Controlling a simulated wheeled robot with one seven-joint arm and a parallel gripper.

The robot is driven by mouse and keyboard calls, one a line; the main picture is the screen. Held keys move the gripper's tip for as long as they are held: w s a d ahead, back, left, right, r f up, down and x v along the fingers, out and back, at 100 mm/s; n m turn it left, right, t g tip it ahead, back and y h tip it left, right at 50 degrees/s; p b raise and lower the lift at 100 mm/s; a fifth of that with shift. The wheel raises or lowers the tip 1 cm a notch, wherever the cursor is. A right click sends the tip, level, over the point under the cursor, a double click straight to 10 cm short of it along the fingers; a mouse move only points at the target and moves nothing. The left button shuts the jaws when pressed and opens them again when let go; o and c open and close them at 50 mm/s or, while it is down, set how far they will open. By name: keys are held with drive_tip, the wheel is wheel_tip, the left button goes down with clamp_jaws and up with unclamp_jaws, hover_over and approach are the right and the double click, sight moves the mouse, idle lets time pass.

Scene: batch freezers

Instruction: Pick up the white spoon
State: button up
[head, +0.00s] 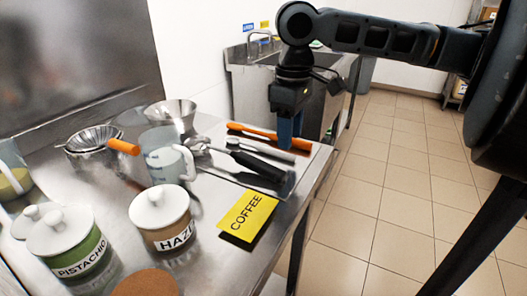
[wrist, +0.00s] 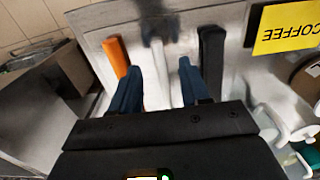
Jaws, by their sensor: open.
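The white spoon lies on a light mat on the steel counter, between an orange-handled tool and a black-handled tool. In the head view its pale handle (head: 262,147) runs toward the counter's right edge, partly behind other tools. In the wrist view the white handle (wrist: 156,85) lies between my two blue fingers. My gripper (head: 291,137) points down over the handle ends and is open, with nothing held. Its fingers (wrist: 158,68) stand on either side of the white handle. I cannot tell the exact height of the fingertips above it.
The orange handle (head: 250,131) and black handle (head: 258,165) lie close on either side. A yellow COFFEE card (head: 248,215), lidded jars (head: 160,215), a clear measuring jug (head: 163,157) and metal bowls (head: 92,141) occupy the counter. A sink (head: 265,58) stands behind.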

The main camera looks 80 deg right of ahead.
sight(261, 149)
drive_tip(key=f, duration=0.4)
drive_tip(key=shift+w+d+f+b, duration=0.15)
drive_tip(key=shift+w+f+b, duration=0.1)
drive_tip(key=shift+f+b, duration=0.05)
clamp_jaws()
